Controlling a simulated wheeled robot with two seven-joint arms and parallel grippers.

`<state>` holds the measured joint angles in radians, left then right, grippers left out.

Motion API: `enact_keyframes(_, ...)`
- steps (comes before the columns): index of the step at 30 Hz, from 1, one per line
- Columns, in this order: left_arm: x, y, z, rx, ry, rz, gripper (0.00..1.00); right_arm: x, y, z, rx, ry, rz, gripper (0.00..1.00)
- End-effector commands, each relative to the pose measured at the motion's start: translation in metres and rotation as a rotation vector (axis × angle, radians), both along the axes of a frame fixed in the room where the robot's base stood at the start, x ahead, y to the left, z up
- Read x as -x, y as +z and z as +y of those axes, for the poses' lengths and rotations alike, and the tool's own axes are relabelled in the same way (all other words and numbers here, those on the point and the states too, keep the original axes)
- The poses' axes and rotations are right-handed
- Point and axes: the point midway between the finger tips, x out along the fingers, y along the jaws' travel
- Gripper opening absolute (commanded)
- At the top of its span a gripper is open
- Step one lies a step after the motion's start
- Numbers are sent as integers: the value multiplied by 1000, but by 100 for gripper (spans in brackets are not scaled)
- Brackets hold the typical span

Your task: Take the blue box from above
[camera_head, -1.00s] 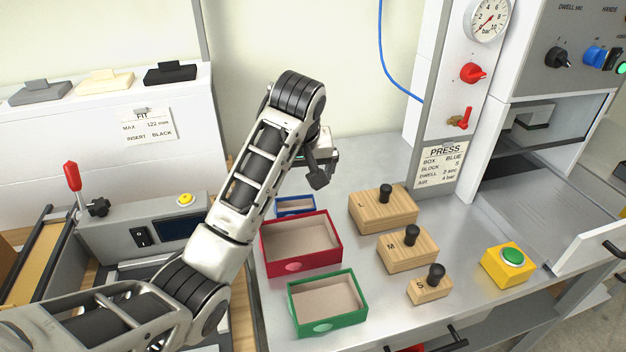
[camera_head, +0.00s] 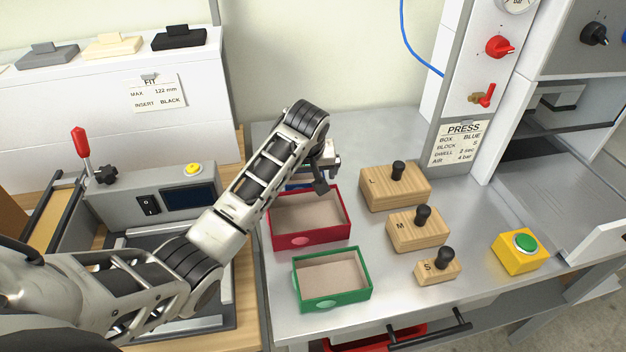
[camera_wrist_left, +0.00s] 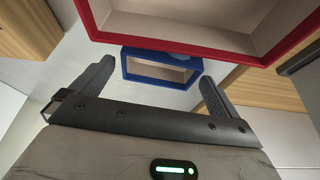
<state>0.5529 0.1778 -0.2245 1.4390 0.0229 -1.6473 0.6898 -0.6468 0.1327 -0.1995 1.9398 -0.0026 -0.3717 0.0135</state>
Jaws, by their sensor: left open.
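The small open blue box (camera_head: 295,186) lies behind the red box in the head view, mostly hidden by my left arm and gripper. In the left wrist view the blue box (camera_wrist_left: 155,55) shows beyond and between my spread fingers. My left gripper (camera_head: 322,181) is open and empty, pointing down near the blue box; it also shows in the left wrist view (camera_wrist_left: 158,72). I see no finger clearly touching the box. My right gripper is not in view.
The red box (camera_head: 310,241) and green box (camera_head: 333,305) stand in front. Wooden blocks L (camera_head: 393,190), M (camera_head: 417,232) and S (camera_head: 437,271) stand to the right, with a yellow button box (camera_head: 520,256) farther right. Bare metal table (camera_head: 400,295) lies between.

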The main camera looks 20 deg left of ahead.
Motion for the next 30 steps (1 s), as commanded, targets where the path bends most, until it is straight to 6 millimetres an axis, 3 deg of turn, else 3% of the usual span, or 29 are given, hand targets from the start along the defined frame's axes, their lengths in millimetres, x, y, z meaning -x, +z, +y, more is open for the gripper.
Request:
enact_keyframes(4,1,-15,9,-1,12,1,100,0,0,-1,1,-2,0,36)
enact_keyframes(12,0,-17,10,0,12,-1,100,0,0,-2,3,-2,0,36)
enact_keyframes(16,0,-17,10,0,12,-1,64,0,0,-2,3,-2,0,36)
enact_keyframes(17,0,-17,10,0,12,-1,60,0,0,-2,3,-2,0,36)
enact_keyframes(30,-1,-10,7,0,7,-3,60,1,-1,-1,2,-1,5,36)
